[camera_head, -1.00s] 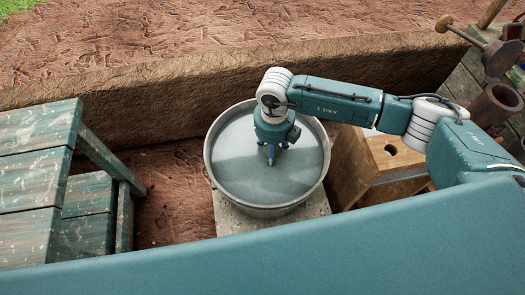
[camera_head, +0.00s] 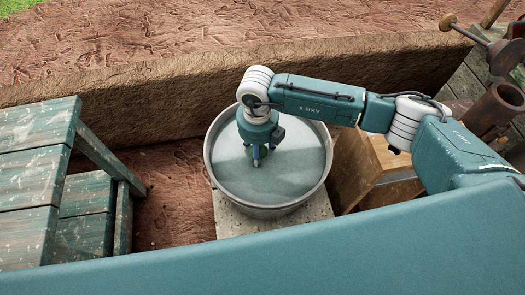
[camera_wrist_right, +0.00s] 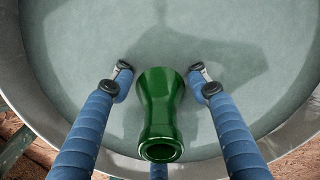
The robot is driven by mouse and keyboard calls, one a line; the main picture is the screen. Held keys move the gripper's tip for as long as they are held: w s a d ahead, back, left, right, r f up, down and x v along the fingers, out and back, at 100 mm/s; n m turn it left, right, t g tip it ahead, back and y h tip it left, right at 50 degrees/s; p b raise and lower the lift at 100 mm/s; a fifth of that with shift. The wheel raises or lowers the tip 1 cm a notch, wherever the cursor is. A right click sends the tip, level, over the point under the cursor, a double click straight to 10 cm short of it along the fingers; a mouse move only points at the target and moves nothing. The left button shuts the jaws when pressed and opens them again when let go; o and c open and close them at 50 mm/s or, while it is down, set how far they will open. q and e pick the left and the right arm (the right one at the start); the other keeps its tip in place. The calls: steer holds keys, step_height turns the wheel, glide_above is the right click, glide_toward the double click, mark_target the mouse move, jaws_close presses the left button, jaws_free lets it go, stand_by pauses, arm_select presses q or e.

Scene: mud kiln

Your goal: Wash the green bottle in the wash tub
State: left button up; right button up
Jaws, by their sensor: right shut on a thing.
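The wash tub (camera_head: 300,205) is a round grey metal tub holding cloudy grey-green water, in the middle of the head view. My right gripper (camera_head: 257,158) points down over the water inside the rim. In the right wrist view the green bottle (camera_wrist_right: 160,105) is between the blue fingers of my right gripper (camera_wrist_right: 160,85), its open mouth toward the camera. The gripper is shut on it. The bottle's far end meets the water surface or is hidden; I cannot tell how deep it is. In the head view the bottle is hidden by the gripper. My left gripper is out of view.
The tub stands on a pale stone block (camera_head: 230,220). A wooden box (camera_head: 365,165) stands close on its right. A worn green bench (camera_head: 35,150) is at the left. A mud ledge (camera_head: 150,105) runs behind. Rusty metal parts (camera_head: 497,105) are at the far right.

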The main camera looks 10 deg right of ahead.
steer(key=d, duration=0.6)
steer(key=shift+a+b, duration=0.75)
steer(key=shift+a, duration=2.4)
steer(key=d, duration=0.6)
step_height(320, 180, up, 18)
steer(key=p, duration=1)
steer(key=shift+f+p, duration=0.15)
steer(key=shift+p, duration=0.2)
